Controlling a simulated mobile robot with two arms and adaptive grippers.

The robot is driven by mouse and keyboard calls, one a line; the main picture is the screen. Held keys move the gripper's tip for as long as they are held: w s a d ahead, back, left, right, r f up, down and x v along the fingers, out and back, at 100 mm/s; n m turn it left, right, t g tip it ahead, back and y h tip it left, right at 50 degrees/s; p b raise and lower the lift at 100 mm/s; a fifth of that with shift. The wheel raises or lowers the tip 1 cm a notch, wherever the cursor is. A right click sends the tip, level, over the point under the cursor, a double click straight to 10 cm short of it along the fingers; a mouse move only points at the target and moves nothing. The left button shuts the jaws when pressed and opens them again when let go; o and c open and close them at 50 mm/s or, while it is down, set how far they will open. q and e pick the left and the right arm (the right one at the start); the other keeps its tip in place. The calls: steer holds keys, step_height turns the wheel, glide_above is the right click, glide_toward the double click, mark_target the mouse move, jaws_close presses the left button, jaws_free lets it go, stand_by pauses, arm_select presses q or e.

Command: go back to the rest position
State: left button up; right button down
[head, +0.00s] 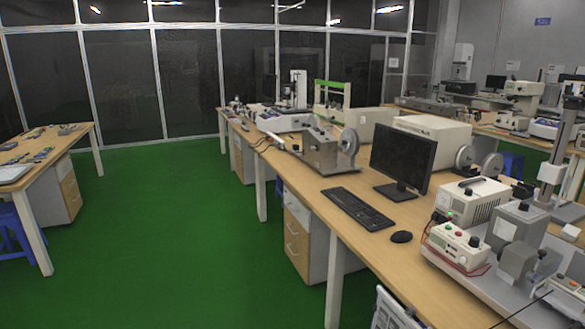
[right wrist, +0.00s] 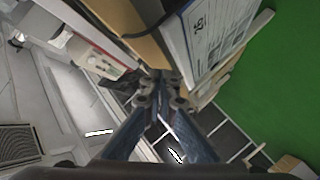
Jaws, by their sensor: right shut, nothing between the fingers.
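My right gripper (right wrist: 160,92) shows in the right wrist view with its two fingers brought together at the tips. Nothing shows between them. A wooden edge and a white printed sheet (right wrist: 218,35) appear beyond the fingertips; I cannot tell the exact gap to them. In the head view neither gripper can be made out. My left gripper is not in view.
A long wooden workbench (head: 295,185) runs along the right with a monitor (head: 402,155), keyboard (head: 357,208), mouse (head: 401,237) and test devices. Another table (head: 80,135) stands at the left. The green floor (head: 165,230) between them is clear.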

steer(key=s+a+f+g+y, duration=0.1)
steer(key=s+a+f+g, duration=0.15)
steer(key=s+f, duration=0.6)
steer(key=s+a+f+m+g+y, duration=0.15)
steer(key=s+a+f, duration=0.3)
steer(key=f, duration=0.65)
steer(key=s+a+f+n+g+y, duration=0.1)
steer(key=s+a+f+g, duration=0.15)
steer(key=s+f, duration=0.65)
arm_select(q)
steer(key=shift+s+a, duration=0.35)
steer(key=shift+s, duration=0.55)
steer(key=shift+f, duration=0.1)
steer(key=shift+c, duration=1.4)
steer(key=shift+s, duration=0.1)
arm_select(e)
steer(key=s+a+f+m+g, duration=0.1)
steer(key=s+f, duration=0.4)
steer(key=s, duration=0.7)
steer(key=s+a+f+g, duration=0.2)
steer(key=s+f, duration=0.3)
steer(key=s, duration=0.7)
steer(key=s+a+f+m+g+y, duration=0.1)
steer(key=s+f+g, duration=0.3)
steer(key=s, duration=0.8)
steer(key=shift+s+a+f+m, duration=0.2)
steer(key=shift+f+m, duration=0.15)
steer(key=shift+f, duration=0.3)
